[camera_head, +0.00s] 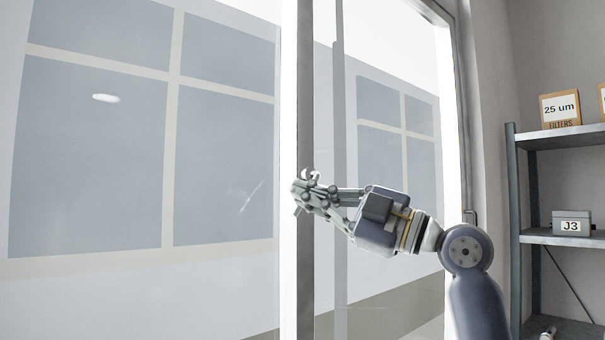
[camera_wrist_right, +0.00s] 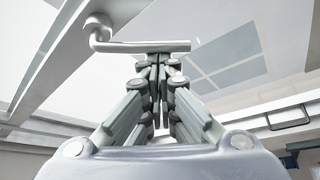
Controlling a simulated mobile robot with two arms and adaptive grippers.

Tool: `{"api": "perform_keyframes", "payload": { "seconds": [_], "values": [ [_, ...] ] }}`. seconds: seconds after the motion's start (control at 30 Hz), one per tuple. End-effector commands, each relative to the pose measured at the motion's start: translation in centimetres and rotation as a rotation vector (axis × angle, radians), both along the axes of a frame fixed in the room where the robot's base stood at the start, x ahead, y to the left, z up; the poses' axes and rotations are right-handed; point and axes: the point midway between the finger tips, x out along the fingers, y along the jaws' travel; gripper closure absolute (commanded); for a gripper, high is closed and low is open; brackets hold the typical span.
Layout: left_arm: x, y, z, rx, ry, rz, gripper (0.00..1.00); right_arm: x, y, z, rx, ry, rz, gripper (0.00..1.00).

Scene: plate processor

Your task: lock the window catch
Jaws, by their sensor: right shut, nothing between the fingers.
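The window catch is a pale lever handle (camera_wrist_right: 145,47) in the right wrist view, with its round base (camera_wrist_right: 97,24) on the window frame (camera_wrist_right: 62,62). The lever reaches to the right from the base, across the front of my fingertips. My left gripper is out of view.
Large glass panes fill the left and middle.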

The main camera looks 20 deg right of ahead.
Motion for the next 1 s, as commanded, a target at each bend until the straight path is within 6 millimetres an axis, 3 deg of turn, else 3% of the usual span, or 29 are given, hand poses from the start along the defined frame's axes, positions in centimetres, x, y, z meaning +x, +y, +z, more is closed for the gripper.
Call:
{"api": "perform_keyframes", "payload": {
  "seconds": [0.6, 1.0],
  "values": [
    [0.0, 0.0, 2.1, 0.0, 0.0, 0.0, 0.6, 0.9, -2.6, -1.9, -0.489, -0.177, -0.001, 1.0],
    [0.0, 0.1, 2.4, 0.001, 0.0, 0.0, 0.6, 1.2, -3.3, -2.4, -0.512, -0.184, 0.0, 1.0]
  ]
}}
